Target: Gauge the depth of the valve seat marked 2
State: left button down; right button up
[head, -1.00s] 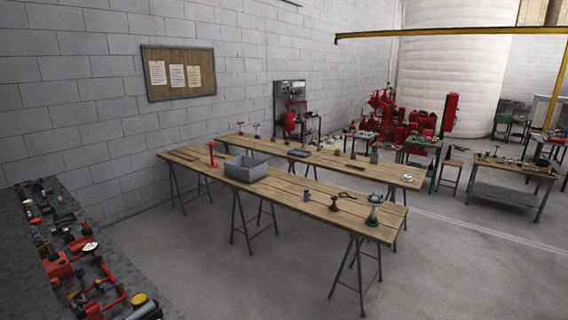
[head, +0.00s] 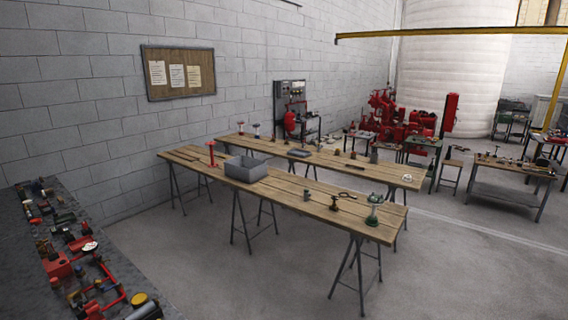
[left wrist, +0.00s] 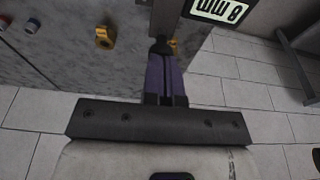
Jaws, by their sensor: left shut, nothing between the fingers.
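My left gripper (left wrist: 167,75) shows in the left wrist view, its purple fingers closed together with nothing between them. Its tip is close to a grey mottled worktop (left wrist: 70,50) and a white label (left wrist: 217,10) with dark print, apparently "8 mm" upside down. My right gripper is in neither view. I cannot pick out a valve seat marked 2 or a depth gauge; the fittings in the head view are too small to read. A green fitting (head: 374,210) and a brown fitting (head: 334,203) stand on the front trestle table (head: 300,205).
A grey bin (head: 246,169) and a red stand (head: 211,155) are on the front table. A dark bench (head: 35,250) at the left carries several red parts. A yellow fitting (left wrist: 104,37) lies on the mottled worktop.

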pick_arm(q)
jog(key=shift+r+p, duration=2.35)
jog(key=shift+r, duration=1.15)
